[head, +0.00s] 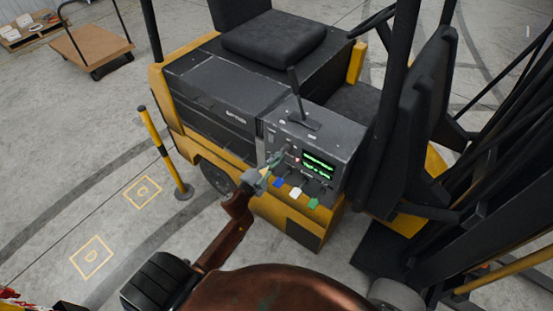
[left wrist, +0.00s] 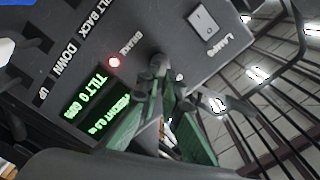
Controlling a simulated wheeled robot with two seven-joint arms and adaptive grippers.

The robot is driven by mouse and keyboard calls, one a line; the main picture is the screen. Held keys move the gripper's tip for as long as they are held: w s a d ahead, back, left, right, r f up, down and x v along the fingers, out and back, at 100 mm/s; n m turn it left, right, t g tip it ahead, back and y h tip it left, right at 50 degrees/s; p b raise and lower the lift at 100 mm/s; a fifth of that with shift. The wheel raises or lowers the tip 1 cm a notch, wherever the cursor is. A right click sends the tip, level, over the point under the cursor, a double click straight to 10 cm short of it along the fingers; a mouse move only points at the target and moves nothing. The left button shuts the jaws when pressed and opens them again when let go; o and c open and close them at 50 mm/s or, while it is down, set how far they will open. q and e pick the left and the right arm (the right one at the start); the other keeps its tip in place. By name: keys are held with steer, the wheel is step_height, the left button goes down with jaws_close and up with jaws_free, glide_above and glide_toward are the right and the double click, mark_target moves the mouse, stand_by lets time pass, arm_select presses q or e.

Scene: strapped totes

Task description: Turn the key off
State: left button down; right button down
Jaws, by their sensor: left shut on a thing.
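The forklift's grey control panel (head: 325,140) faces me, with a green-lit display (head: 318,164). My left gripper (head: 277,163) is at the panel's left side, beside the display. In the left wrist view the gripper (left wrist: 159,75) has its green-padded fingers closed together at a small dark key (left wrist: 158,60) on the panel face. The fingertips hide most of the key, so its turn angle cannot be told. A red lamp (left wrist: 113,62) marked BRAKE is lit next to it. The display (left wrist: 93,108) is lit with green text. My right gripper is not in view.
Blue (head: 278,183), white (head: 296,191) and green (head: 313,203) lever tips stick out below the display. A tall lever (head: 296,90) stands on top of the panel. A light switch (left wrist: 205,20) is close to the gripper. A yellow post (head: 165,150) stands left of the forklift.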

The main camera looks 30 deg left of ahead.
arm_select(q)
steer(key=shift+n+p, duration=3.6)
steer(key=shift+n, duration=2.3)
steer(key=shift+f, duration=0.1)
steer(key=c, duration=2.1)
jaws_free()
steer(key=s, duration=0.8)
steer(key=s+a, duration=0.1)
steer(key=s, duration=0.3)
